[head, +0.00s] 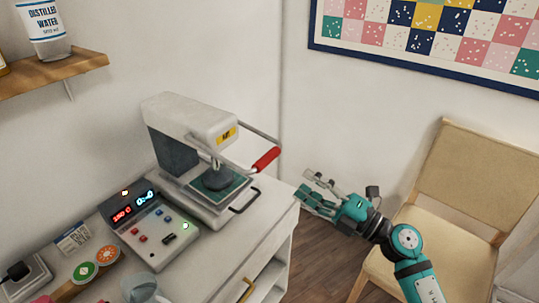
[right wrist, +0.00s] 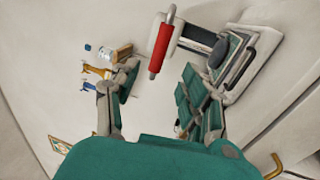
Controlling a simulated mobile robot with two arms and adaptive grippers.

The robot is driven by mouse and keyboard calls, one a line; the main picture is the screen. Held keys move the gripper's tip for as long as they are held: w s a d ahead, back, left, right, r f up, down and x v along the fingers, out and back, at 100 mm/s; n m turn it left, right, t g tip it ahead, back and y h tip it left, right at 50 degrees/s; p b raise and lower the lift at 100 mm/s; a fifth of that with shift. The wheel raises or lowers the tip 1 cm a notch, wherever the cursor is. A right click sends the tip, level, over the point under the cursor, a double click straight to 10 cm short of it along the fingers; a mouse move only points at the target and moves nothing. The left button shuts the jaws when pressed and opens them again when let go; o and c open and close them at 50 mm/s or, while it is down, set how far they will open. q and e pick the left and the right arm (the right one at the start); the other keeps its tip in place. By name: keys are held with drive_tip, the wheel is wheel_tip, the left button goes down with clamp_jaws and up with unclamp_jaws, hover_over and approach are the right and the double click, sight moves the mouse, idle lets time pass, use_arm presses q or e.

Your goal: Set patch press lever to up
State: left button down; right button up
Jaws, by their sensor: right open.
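The patch press (head: 195,140) stands on the white cabinet top, a white and dark machine with a yellow label. Its lever is a metal bar ending in a red grip (head: 266,160), which sticks out to the right of the press head. The press pad is above a teal patch area on the base. My right gripper (head: 312,194) is open and empty, to the right of and a little below the red grip, apart from it. In the right wrist view the red grip (right wrist: 161,48) shows beyond and between the open fingers (right wrist: 155,110). My left gripper is not in view.
A control box (head: 150,228) with lit displays sits left of the press. Round green and orange items lie near the front left. A chair (head: 450,190) stands behind my right arm. A shelf (head: 60,72) with a bottle is at upper left.

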sight(267, 157)
drive_tip(key=p+x, duration=0.1)
drive_tip(key=x, duration=1)
drive_tip(key=shift+w+a+p, duration=0.15)
drive_tip(key=shift+w+p, duration=0.1)
drive_tip(key=shift+p, duration=0.1)
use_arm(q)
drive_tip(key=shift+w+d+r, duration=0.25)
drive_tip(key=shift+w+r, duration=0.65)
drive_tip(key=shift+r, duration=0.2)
use_arm(e)
drive_tip(key=shift+a, duration=0.1)
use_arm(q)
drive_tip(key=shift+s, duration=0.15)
use_arm(e)
drive_tip(key=shift+c, duration=0.3)
clamp_jaws()
drive_tip(key=shift+w, duration=0.1)
